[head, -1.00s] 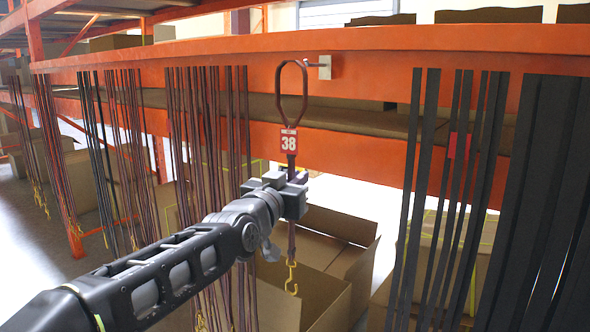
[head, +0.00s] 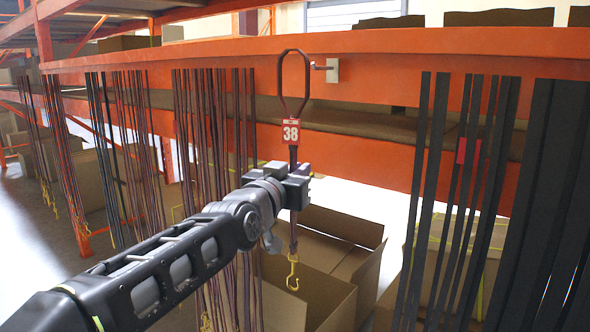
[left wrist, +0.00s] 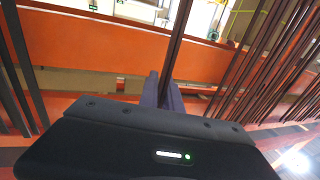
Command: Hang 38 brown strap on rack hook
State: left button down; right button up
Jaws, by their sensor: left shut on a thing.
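The brown strap (head: 282,97) hangs upright from my left gripper (head: 297,178), with an open loop at its top, a red and white tag marked 38 (head: 291,132) below the loop, and a yellow hook (head: 292,274) at its lower end. My left gripper is shut on the strap just below the tag. The rack hook (head: 318,67) sticks out from a light plate on the orange beam, just right of the loop's top. The loop appears beside the hook; depth between them is hard to tell. The left wrist view shows the strap (left wrist: 177,45) between the fingers (left wrist: 160,92). My right gripper is not in view.
Dark straps (head: 425,170) hang close on the right, and several brown straps (head: 205,130) hang on the left. The orange beam (head: 400,65) runs behind the loop. Open cardboard boxes (head: 330,255) stand below.

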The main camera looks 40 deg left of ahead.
pick_arm(q)
jog(key=w+p, duration=0.6)
jog(key=w, duration=0.2)
jog(key=shift+w+f, duration=0.15)
jog(key=shift+f, duration=0.05)
jog(key=shift+w+a+f, duration=0.1)
jog(key=shift+w+f, duration=0.05)
jog(key=shift+f, duration=0.25)
jog(key=shift+w+f+b, duration=0.3)
jog(key=shift+w+b, duration=0.05)
jog(key=shift+w+f+b, duration=0.1)
jog(key=shift+f+b, duration=0.15)
jog(key=shift+b, duration=0.1)
jog(key=c, duration=1.5)
grip_release()
jog(key=shift+o, duration=0.2)
